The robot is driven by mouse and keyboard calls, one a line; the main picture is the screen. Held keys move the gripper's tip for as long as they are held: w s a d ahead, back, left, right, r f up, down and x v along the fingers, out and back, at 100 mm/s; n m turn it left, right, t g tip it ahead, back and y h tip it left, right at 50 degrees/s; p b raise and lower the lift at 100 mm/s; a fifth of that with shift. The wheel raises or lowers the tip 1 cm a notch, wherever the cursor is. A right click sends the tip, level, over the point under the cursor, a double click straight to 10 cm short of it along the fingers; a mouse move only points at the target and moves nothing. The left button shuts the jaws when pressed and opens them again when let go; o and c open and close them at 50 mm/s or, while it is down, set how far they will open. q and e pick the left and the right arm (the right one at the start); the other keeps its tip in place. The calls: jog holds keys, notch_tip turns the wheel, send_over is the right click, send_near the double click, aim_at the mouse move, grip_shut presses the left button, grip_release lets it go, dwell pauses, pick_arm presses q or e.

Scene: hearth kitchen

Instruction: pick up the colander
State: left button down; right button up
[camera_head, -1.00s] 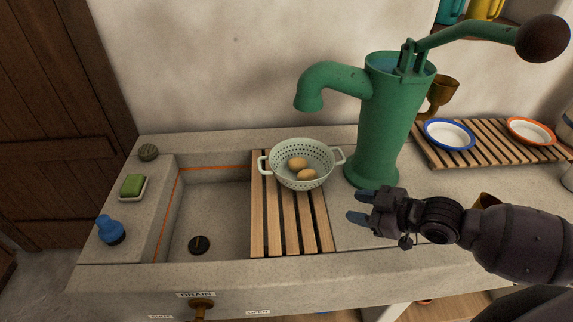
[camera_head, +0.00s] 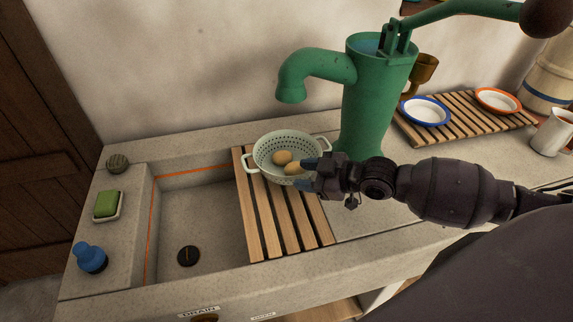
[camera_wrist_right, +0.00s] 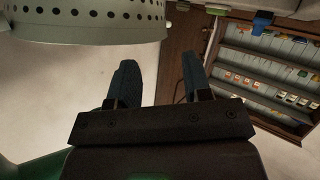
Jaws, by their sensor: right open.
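The pale green colander (camera_head: 262,150), with small round holes and two side handles, stands on the slatted wooden rack at the sink's right side. Two brown eggs (camera_head: 283,158) lie in it. My right gripper (camera_head: 308,172) is open at the colander's right front, its fingertips overlapping the rim in the head view. In the right wrist view the colander's perforated wall (camera_wrist_right: 85,30) is just beyond the open fingers (camera_wrist_right: 160,85), with nothing between them. I cannot tell whether they touch it. My left gripper is not in view.
A green hand pump (camera_head: 372,100) stands close behind and right of the colander. The slatted rack (camera_head: 285,225) borders the open stone sink basin (camera_head: 205,220). A blue-rimmed plate (camera_head: 426,111) and an orange-rimmed plate (camera_head: 497,100) lie on another rack at right.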

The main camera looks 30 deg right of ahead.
jog(key=shift+x, duration=2.9)
jog(key=shift+d, duration=0.1)
